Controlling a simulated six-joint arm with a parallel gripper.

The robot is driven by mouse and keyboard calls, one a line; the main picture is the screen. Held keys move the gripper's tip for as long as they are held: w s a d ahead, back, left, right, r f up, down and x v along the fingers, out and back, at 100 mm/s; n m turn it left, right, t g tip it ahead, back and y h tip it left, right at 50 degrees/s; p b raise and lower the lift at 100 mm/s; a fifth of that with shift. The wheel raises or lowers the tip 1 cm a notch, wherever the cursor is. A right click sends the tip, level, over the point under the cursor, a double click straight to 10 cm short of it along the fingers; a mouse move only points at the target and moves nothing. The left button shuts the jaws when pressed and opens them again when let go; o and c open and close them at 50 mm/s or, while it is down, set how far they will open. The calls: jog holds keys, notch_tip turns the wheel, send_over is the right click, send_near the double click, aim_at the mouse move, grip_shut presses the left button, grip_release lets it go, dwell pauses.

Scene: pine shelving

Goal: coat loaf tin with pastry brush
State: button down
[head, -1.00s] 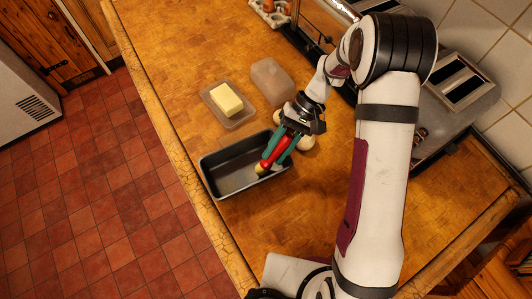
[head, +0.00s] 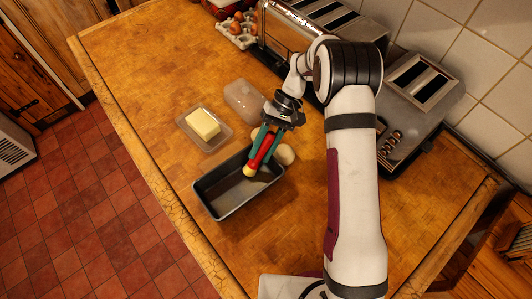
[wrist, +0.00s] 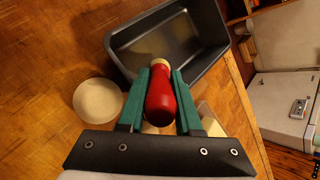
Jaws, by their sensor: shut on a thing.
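The dark grey loaf tin (head: 208,207) sits on the wooden worktop near its front edge, empty of anything I can make out. My gripper (head: 261,147) is shut on the red handle of the pastry brush (head: 266,149). The brush slants down, its pale yellow head over the tin's inside near the far right end; I cannot tell whether it touches the metal. In the wrist view the red handle (wrist: 160,98) sits between the green fingers, with the tin (wrist: 128,66) beyond it.
Butter (head: 203,123) lies in a clear dish behind the tin, beside a translucent lid (head: 244,101). Pale round pieces (head: 286,154) lie right of the tin. Toasters (head: 420,95) and an egg tray (head: 238,30) line the wall. The worktop's left side is clear.

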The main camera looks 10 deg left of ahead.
jog(key=shift+s+a, duration=1.5)
jog(key=shift+a, duration=0.3)
jog(key=shift+s+a, duration=1.5)
jog(key=shift+a, duration=0.25)
jog(key=shift+s+a, duration=1.5)
jog(key=shift+a, duration=0.3)
jog(key=shift+w+d+f, duration=0.1)
jog(key=shift+w+d, duration=1.4)
jog(key=shift+d, duration=0.3)
jog(key=shift+w+d+r, duration=0.1)
jog(key=shift+w+d, duration=1.4)
jog(key=shift+d, duration=0.3)
jog(key=shift+w+d+f, duration=0.1)
jog(key=shift+w+d, duration=1.4)
jog(key=shift+d, duration=0.3)
jog(key=shift+s+d, duration=1.25)
jog(key=shift+s, duration=0.25)
jog(key=shift+s+a, duration=1.5)
jog(key=shift+a, duration=0.3)
jog(key=shift+s+a, duration=1.5)
jog(key=shift+a, duration=0.25)
jog(key=shift+s+a, duration=1.5)
jog(key=shift+a, duration=0.3)
jog(key=shift+r, duration=3)
jog(key=shift+r, duration=1.5)
